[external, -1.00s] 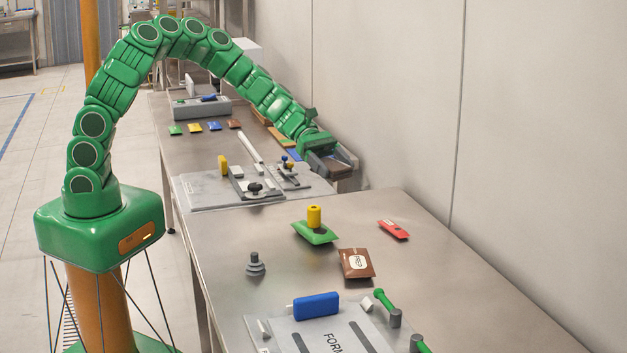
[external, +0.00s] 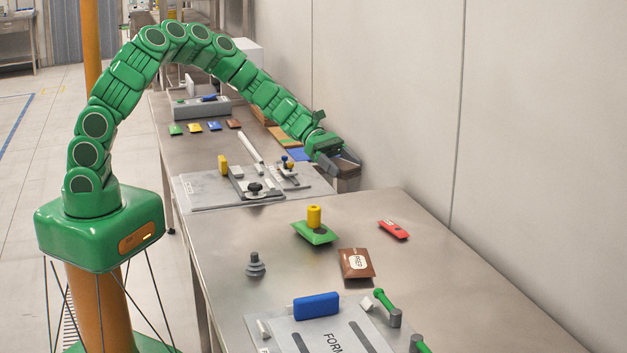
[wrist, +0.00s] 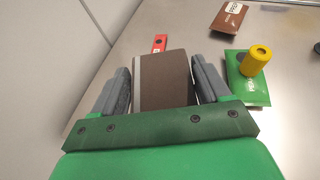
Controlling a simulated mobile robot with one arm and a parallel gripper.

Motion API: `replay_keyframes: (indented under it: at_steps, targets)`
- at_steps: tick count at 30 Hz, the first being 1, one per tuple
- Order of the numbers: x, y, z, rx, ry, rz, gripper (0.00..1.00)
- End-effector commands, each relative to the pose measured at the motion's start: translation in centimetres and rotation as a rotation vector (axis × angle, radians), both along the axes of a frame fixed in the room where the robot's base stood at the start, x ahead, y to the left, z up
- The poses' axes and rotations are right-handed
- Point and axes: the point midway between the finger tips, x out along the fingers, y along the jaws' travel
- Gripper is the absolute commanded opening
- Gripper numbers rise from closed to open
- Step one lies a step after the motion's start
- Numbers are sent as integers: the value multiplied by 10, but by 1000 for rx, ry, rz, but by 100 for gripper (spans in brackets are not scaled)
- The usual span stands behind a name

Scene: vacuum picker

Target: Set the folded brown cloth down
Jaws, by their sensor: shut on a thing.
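The folded brown cloth (wrist: 162,80) has a pale stripe along its left side in the wrist view. It lies between the two grey fingers of my gripper (wrist: 160,66), which is shut on it. In the external view my gripper (external: 336,156) is at the far right end of the back bench, close to the wall. The cloth is small there and partly hidden by the fingers. I cannot tell whether it touches anything beneath it.
The near bench (external: 225,252) holds a green packet (external: 318,234) with a yellow cylinder (external: 314,216), a brown packet (external: 357,264), a red packet (external: 394,229) and a blue block (external: 316,306). A grey fixture plate (external: 205,192) lies on the back bench. The wall (external: 400,90) is close behind.

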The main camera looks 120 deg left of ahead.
Motion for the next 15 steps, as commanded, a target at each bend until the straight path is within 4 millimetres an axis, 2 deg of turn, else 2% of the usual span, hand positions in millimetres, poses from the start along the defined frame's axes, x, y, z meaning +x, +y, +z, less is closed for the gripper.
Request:
replay_keyframes:
  at_steps: [9,15]
  targets:
    - [33,20,-19,1,2,-1,46]
    - [45,29,-37,4,2,2,46]
